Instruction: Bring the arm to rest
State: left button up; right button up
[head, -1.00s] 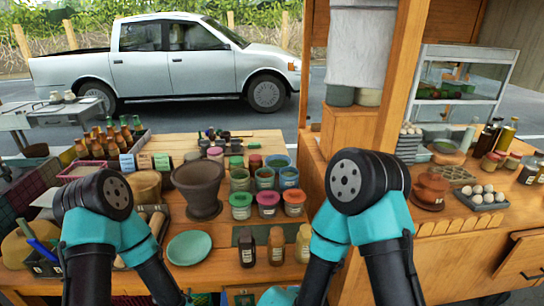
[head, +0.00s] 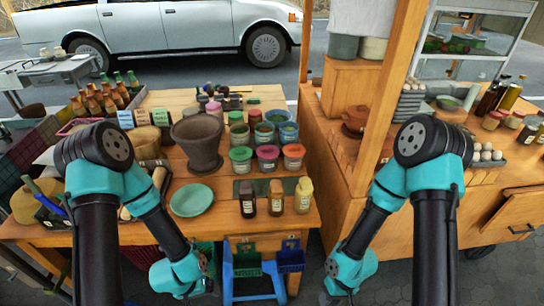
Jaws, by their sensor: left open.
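My left arm (head: 97,165) and my right arm (head: 428,165) stand raised at the two sides of the head view, bent at large black-and-teal elbow joints. Both forearms slope down and inward to teal wrist joints in front of the stall's front edge. The left wrist (head: 178,277) is low at the left of centre, and the right wrist (head: 348,272) is low at the right of centre. No fingers of either gripper can be made out. No object shows held at either wrist.
The wooden table (head: 105,232) holds a clay mortar (head: 198,142), a green plate (head: 192,200), jars and bottles. A blue frame (head: 240,285) stands below its front edge. A wooden post (head: 386,95) rises beside the right counter.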

jog(key=shift+w+d+f+m+t+h, duration=0.1)
jog(key=shift+w+d+f+m+t, duration=0.1)
jog(key=shift+w+d+m+t, duration=0.35)
jog(key=shift+w+d+f+m+t+h, duration=0.1)
jog(key=shift+w+d+f+m+t, duration=0.15)
jog(key=shift+d+m+t, duration=0.55)
jog(key=shift+w+d+f+m+t+h, duration=0.1)
jog(key=shift+w+d+f+m+t, duration=0.1)
jog(key=shift+w+d+m+t, duration=0.4)
